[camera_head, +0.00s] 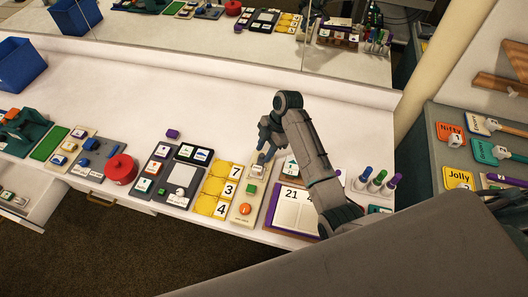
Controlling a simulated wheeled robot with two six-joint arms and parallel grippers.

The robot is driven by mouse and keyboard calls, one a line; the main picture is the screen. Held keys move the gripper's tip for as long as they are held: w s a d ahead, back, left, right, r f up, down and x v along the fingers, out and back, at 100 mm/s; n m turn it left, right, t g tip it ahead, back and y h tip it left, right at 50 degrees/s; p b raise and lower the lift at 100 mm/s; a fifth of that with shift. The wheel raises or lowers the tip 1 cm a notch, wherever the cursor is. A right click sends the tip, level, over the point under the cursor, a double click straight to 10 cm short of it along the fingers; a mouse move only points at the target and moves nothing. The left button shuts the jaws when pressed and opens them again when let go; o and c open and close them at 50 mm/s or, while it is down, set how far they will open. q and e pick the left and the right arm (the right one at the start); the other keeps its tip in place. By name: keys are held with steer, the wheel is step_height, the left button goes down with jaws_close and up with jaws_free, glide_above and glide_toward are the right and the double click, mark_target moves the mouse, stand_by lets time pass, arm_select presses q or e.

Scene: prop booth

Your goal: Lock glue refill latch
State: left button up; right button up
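My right gripper (262,157) points down over the upper end of a beige board (235,218) near the table's right part. Its fingertips are at or just above a small pale fitting (258,170) there. The fitting may be the latch, but it is too small and partly covered to tell. I cannot tell whether the fingers touch it or whether they are open. Lower on the same board are a green block (250,189) and an orange round knob (245,209).
Yellow number tiles (223,188) lie left of the board. An open book (294,209) and upright markers (378,178) are right of it. A red round pot (121,168) and blue bin (20,64) are farther left. The table's back is clear; a mirror stands behind.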

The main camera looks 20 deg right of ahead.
steer(key=v, duration=0.9)
steer(key=shift+r+p, duration=0.3)
steer(key=shift+p, duration=0.15)
steer(key=shift+s, duration=0.1)
